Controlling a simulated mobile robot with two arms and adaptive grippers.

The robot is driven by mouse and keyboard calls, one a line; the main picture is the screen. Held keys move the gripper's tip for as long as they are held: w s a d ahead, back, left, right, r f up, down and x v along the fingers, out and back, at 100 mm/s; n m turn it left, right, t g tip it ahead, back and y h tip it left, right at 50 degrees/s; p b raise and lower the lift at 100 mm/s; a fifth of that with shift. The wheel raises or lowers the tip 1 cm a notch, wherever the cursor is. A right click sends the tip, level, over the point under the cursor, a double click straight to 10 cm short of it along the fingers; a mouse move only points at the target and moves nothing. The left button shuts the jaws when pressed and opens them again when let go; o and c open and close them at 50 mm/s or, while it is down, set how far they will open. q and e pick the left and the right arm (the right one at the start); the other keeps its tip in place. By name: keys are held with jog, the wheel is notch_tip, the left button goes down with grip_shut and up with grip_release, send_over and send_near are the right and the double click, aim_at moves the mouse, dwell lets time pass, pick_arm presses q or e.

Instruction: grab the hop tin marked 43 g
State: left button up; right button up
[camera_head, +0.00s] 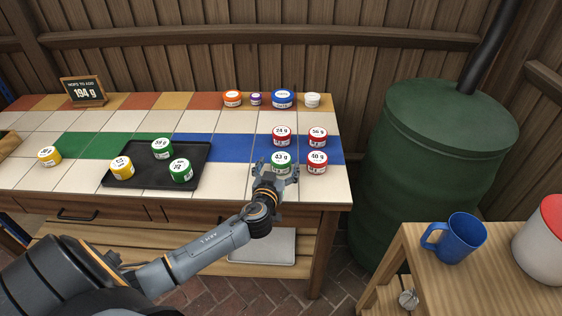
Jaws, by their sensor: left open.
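The hop tin marked 43 g (281,158) is green with a white lid. It stands on the tiled table at the front left of a cluster of tins. My left gripper (277,171) is open, its fingers reaching up from the front at this tin and partly hiding its lower part. I cannot tell whether the fingers touch it. Red tins marked 24 g (281,135), 56 g (317,137) and 40 g (317,162) stand close behind and to the right. My right gripper is not in view.
A dark tray (146,182) holds several tins, left of my gripper. A yellow tin (49,155) stands farther left. More tins, such as a blue one (283,98), line the back. A sign (83,91) reads 194 g. A blue mug (455,238) stands on a side table at right.

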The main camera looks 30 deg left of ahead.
pick_arm(q)
jog(key=shift+w+a+f, duration=0.2)
jog(key=shift+w, duration=0.5)
jog(key=c, duration=1.2)
jog(key=shift+c, duration=0.2)
jog(key=shift+r, duration=0.15)
